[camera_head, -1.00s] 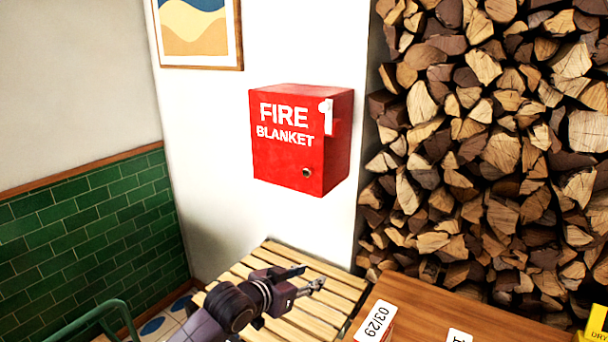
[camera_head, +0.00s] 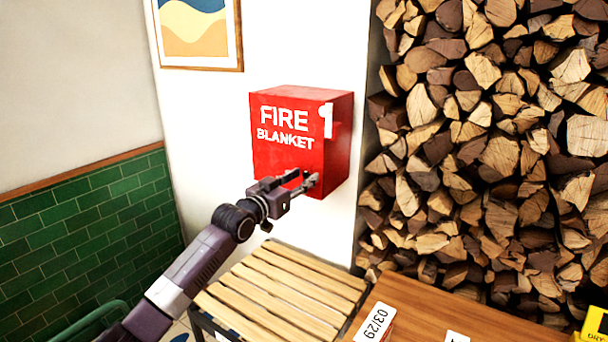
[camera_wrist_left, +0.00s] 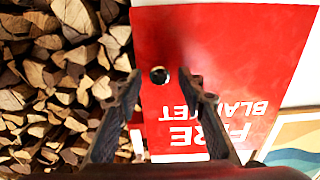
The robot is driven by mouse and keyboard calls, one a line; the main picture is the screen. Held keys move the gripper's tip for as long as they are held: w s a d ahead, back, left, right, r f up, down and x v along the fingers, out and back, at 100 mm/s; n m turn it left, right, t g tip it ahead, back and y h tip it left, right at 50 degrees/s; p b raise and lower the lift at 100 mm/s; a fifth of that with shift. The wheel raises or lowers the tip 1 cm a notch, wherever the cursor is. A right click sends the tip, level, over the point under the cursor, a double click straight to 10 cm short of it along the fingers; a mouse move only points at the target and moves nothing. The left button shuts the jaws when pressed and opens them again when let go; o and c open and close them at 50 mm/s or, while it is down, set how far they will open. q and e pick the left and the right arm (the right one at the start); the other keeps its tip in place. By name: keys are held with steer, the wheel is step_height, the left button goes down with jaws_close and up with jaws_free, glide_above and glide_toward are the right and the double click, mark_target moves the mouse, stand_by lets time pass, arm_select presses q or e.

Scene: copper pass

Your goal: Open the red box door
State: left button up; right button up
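The red box (camera_head: 285,115) marked "FIRE BLANKET" is fixed to the white wall, its door shut. My left gripper (camera_head: 307,182) is open in front of the lower right part of the door in the head view. It hides the round knob in that view. In the left wrist view the red door (camera_wrist_left: 215,65) fills the middle and right, upside down. The dark round knob (camera_wrist_left: 158,75) shows between the spread fingers of my left gripper (camera_wrist_left: 163,88). The fingers do not close on it. My right gripper is not in view.
A slatted wooden bench (camera_head: 285,290) stands below the box. A brown wooden top (camera_head: 425,318) with white labels is at the front right. Stacked firewood (camera_head: 480,150) rises on the right. A framed picture (camera_head: 198,32) hangs at upper left.

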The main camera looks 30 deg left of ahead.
arm_select(q)
steer(key=shift+w, duration=0.55)
steer(key=shift+c, duration=0.4)
jaws_close()
